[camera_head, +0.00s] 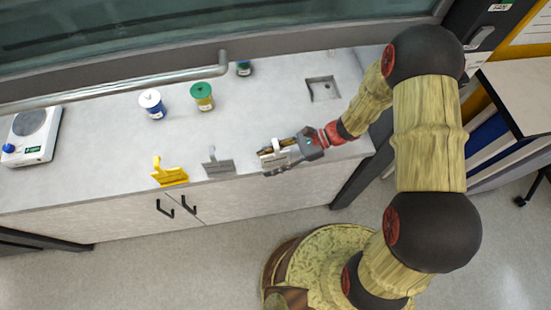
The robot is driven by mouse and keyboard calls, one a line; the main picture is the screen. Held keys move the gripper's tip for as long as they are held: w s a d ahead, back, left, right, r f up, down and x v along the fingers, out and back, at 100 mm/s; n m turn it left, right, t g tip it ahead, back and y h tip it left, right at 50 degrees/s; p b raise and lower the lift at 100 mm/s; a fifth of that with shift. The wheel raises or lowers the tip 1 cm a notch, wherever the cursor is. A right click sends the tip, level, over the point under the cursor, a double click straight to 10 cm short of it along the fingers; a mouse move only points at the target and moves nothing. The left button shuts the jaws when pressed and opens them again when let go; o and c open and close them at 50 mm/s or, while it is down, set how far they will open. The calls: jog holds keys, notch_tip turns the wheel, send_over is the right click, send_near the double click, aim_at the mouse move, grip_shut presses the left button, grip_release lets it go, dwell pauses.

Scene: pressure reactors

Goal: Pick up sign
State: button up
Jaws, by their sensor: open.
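A yellow sign-like piece (170,176) with an upright tab stands near the front edge of the counter. A grey one of similar shape (218,166) stands to its right. My gripper (284,152) is farther right, low over the counter's front edge, with its fingers pointing left. It is open. A pale, sign-like piece (271,160) shows at the fingertips, partly hidden by the fingers. I cannot tell whether the fingers touch it. Which piece the task means by the sign is not clear from this view.
A metal rail (130,84) runs along the back. A balance (32,134) is at left; a small sink (322,89) is at right.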

jog(key=shift+c, duration=0.7)
grip_shut()
